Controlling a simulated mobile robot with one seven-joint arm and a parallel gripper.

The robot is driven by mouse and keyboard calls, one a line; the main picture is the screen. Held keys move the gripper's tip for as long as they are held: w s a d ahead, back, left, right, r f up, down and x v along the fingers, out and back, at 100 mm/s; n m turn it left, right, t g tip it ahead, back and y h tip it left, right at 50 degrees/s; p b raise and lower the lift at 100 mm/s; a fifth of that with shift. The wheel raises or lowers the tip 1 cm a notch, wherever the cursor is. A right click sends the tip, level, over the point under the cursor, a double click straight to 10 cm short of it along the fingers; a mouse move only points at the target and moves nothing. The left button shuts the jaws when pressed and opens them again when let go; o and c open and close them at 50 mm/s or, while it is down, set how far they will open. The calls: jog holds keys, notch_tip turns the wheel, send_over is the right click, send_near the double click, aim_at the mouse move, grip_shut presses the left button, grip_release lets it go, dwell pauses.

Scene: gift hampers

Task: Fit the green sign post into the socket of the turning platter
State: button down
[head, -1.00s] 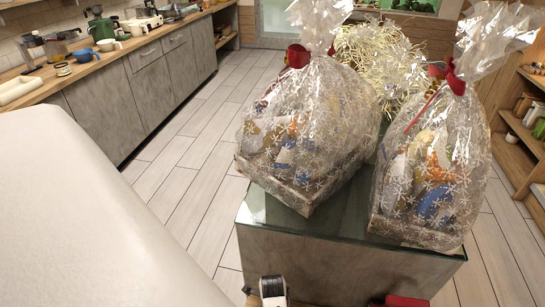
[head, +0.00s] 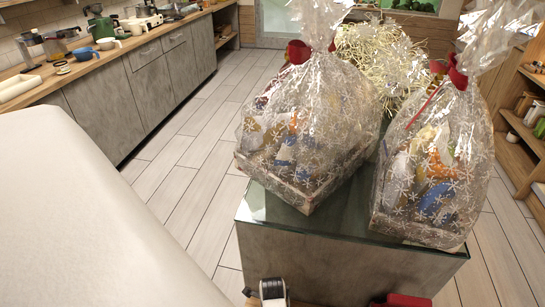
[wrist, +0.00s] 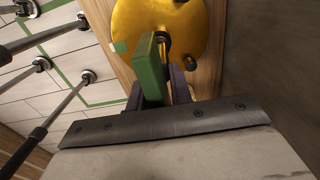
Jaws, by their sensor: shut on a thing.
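In the wrist view, the green sign post (wrist: 150,66) is a flat green bar, held between the dark purple fingers of my gripper (wrist: 158,84). My gripper is shut on it. The gold round turning platter (wrist: 142,28) lies behind the post's far end, on a wooden surface. A dark round spot (wrist: 163,42) shows on the platter beside the post's top; I cannot tell whether it is the socket. The post overlaps the platter in the picture, and whether they touch is unclear. Neither post, platter nor gripper shows in the head view.
Two wrapped hampers (head: 310,125) (head: 433,165) stand on a glass-topped grey counter (head: 300,225). A white surface (head: 80,215) fills the lower left. A dark strip with screws (wrist: 175,122) crosses the wrist view. Metal legs (wrist: 60,105) stand at its left. Floor is clear between the counters.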

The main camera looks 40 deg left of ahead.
jog(key=shift+f+b, duration=0.45)
jog(key=shift+f, duration=0.45)
jog(key=c, duration=1.2)
grip_release()
jog(key=shift+o, duration=0.2)
notch_tip(320, 180, up, 14)
jog(key=shift+f+b, duration=0.1)
jog(key=shift+b, duration=0.5)
